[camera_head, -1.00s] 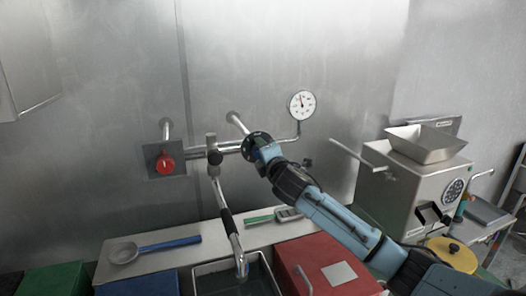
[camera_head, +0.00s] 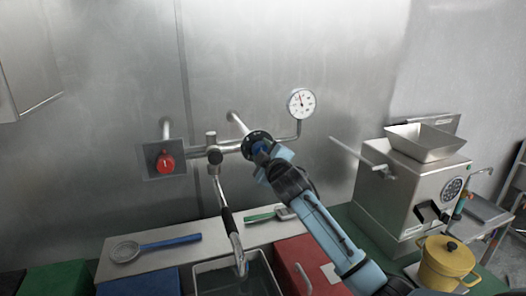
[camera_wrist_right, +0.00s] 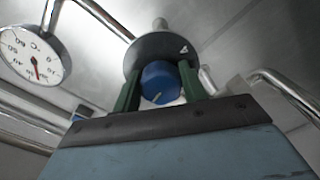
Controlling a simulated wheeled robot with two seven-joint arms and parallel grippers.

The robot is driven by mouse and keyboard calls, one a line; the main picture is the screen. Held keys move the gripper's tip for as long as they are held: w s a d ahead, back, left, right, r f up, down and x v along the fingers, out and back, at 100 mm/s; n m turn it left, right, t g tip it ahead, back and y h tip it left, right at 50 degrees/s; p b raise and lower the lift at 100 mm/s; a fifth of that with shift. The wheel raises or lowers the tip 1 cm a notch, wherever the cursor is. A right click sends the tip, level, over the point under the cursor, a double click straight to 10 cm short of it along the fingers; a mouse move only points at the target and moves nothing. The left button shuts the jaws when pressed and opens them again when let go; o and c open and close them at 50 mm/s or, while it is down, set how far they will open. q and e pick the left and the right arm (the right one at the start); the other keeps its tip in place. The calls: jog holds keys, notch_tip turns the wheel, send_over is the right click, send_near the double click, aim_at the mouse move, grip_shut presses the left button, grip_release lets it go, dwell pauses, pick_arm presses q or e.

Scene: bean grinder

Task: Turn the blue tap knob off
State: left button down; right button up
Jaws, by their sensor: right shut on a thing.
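The blue tap knob (camera_wrist_right: 160,82) sits on a round dark plate (camera_wrist_right: 150,50) on the wall pipework, and in the right wrist view it carries a pale mark. In the head view only a bit of blue of the knob (camera_head: 260,147) shows beside the dark plate; the gripper hides most of it. My right gripper (camera_wrist_right: 161,88) is shut on the knob, with a green finger on each side of it. In the head view the right gripper (camera_head: 268,155) reaches the plate from the lower right. My left gripper is not in view.
The faucet spout (camera_head: 230,225) hangs over a sink (camera_head: 205,268). A steel grinder (camera_head: 405,190) and yellow pot (camera_head: 445,262) stand at right.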

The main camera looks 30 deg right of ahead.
jog(key=shift+f+m, duration=0.1)
jog(key=shift+m, duration=0.9)
jog(key=o, duration=1)
jog(key=b+v, duration=0.2)
jog(key=v, duration=1.1)
jog(key=shift+s, duration=0.25)
